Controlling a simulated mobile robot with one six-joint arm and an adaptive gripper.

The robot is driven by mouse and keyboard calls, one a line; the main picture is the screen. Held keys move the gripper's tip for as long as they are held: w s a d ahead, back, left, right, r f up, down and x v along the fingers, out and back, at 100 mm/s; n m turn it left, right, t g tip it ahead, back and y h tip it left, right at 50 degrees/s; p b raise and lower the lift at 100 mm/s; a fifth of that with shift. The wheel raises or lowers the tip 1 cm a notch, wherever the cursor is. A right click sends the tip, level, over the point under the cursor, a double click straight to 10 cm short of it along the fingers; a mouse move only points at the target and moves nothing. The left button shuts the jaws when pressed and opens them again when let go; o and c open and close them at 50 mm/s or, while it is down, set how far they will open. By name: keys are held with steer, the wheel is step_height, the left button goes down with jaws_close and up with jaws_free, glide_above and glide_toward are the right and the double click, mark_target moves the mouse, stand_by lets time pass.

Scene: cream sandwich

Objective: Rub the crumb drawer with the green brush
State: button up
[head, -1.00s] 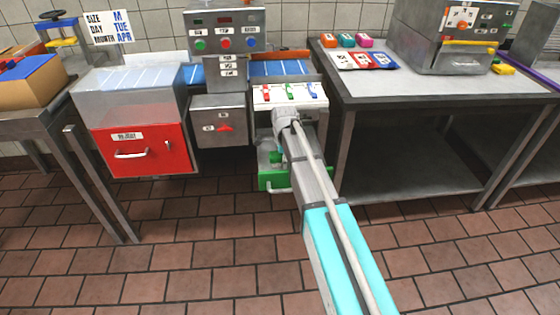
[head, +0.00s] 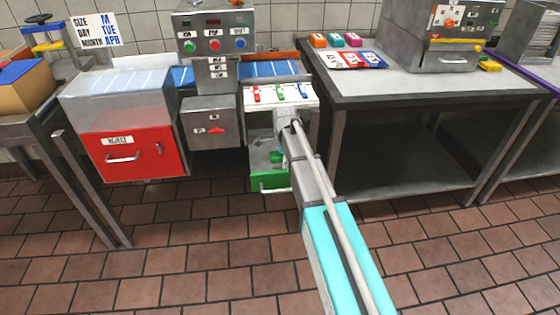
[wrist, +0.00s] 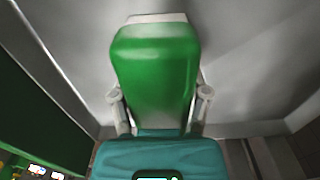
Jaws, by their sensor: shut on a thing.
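My gripper (wrist: 160,95) is shut on the green brush (wrist: 152,60), one finger on each side of it. The brush has a rounded green body with a pale end pointing away from my gripper. In the head view a small green patch, likely the brush (head: 277,157), shows inside the open crumb drawer. The crumb drawer (head: 268,182) has a green front with a pale handle and stands pulled out below the white panel. My arm hides its right part. In the wrist view grey metal surfaces surround the brush. I cannot tell whether it touches them.
A red reject bin (head: 135,155) and a grey box (head: 210,122) stand to the left. A white panel (head: 281,95) with coloured switches sits above the drawer. A steel table (head: 400,85) stands at the right. The tiled floor in front is clear.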

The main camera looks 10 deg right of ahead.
steer(key=shift+d, duration=0.65)
steer(key=shift+d+r, duration=0.1)
steer(key=shift+d, duration=1.35)
steer(key=shift+r, duration=0.1)
step_height(320, 180, up, 6)
steer(key=p, duration=0.6)
steer(key=shift+r+p, duration=1.45)
steer(key=shift+p, duration=0.25)
